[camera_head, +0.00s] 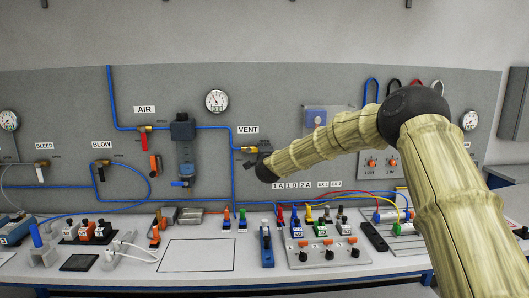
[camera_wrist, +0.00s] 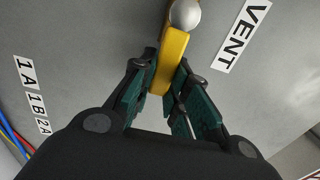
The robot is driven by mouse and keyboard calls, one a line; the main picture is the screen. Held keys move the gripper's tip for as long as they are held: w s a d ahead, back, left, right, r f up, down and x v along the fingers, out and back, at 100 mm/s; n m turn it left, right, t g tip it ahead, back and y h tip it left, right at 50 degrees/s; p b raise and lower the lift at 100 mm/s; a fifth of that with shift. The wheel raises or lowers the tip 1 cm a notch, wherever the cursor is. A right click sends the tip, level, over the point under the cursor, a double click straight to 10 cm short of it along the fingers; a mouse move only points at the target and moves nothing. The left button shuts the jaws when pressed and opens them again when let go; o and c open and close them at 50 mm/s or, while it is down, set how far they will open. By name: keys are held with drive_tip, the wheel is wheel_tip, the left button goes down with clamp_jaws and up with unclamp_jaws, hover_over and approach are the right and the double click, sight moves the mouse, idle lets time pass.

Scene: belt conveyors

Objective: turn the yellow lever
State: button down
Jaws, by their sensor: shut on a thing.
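The yellow lever (camera_wrist: 172,58) runs down from a round silver knob in the wrist view, and its lower end lies between my fingers. My gripper (camera_wrist: 166,82) is shut on it, with one dark green finger on each side. In the head view the yellow lever (camera_head: 243,150) sits on a valve under the VENT label (camera_head: 248,130). My gripper (camera_head: 262,158) reaches it from the right, partly hidden by my arm.
A pressure gauge (camera_head: 216,100) is above. The bench (camera_head: 195,255) below holds several blocks, switches and coloured cables.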

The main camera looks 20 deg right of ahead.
drive_tip(key=shift+f, duration=0.1)
drive_tip(key=c, duration=1.4)
unclamp_jaws()
drive_tip(key=shift+o, duration=0.2)
drive_tip(key=shift+s, duration=0.1)
drive_tip(key=s+a, duration=0.2)
drive_tip(key=s, duration=0.9)
drive_tip(key=shift+s+a, duration=0.15)
drive_tip(key=shift+s, duration=0.15)
